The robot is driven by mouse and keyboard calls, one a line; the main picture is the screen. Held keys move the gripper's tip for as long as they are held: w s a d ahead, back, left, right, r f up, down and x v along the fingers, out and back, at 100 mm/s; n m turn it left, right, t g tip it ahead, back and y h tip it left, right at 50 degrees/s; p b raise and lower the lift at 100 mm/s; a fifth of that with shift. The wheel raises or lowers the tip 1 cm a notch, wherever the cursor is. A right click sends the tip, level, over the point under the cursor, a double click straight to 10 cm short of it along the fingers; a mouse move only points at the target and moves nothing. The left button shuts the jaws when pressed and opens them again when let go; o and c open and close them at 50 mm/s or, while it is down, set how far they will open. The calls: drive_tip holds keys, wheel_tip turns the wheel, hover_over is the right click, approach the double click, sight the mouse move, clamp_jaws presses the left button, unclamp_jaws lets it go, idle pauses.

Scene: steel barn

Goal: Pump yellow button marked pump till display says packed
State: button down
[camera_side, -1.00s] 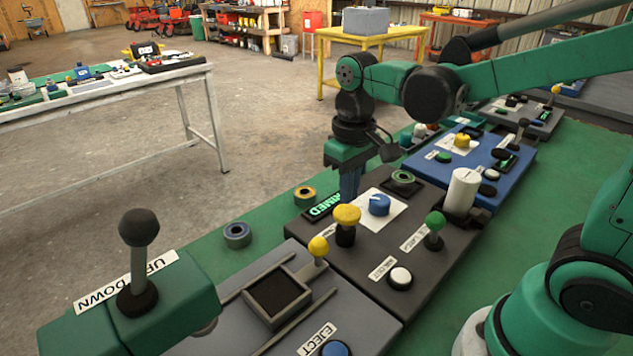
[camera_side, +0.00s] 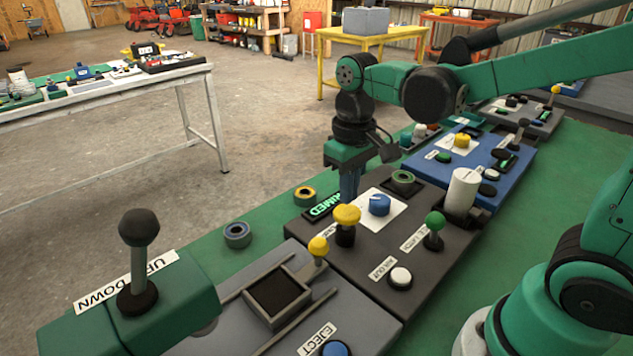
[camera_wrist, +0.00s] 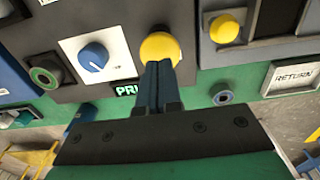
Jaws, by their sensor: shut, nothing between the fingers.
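The mushroom-shaped yellow button (camera_side: 346,215) stands on a dark grey panel; a white label beside it is mostly hidden. It also shows in the wrist view (camera_wrist: 160,47). The display (camera_side: 320,211) behind it has green letters, partly covered by my gripper in the side view. In the wrist view the display (camera_wrist: 127,90) shows "PRI" before my fingers hide the rest; the side view shows the ending "MED". My gripper (camera_side: 349,197) is shut and empty, pointing down just behind the button. In the wrist view its tips overlap the button's near edge; contact cannot be told.
The same panel carries a blue dial (camera_side: 379,205), a green knob (camera_side: 435,222), a white button (camera_side: 400,277) and a white cylinder (camera_side: 462,191). A grey unit with another yellow knob (camera_side: 318,246) adjoins at left. Tape rolls (camera_side: 237,235) lie on the green bench.

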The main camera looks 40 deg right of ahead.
sight(347, 211)
drive_tip(key=shift+f, duration=1.75)
drive_tip(key=shift+r, duration=3.8)
drive_tip(key=s+t, duration=0.1)
drive_tip(key=t, duration=0.1)
drive_tip(key=s+f+t, duration=0.1)
drive_tip(key=shift+t, duration=0.4)
drive_tip(key=t, duration=0.1)
drive_tip(key=f+t, duration=0.1)
drive_tip(key=t, duration=0.1)
drive_tip(key=shift+s+a+f, duration=0.1)
drive_tip(key=shift+s+f, duration=0.05)
drive_tip(key=shift+s, duration=0.25)
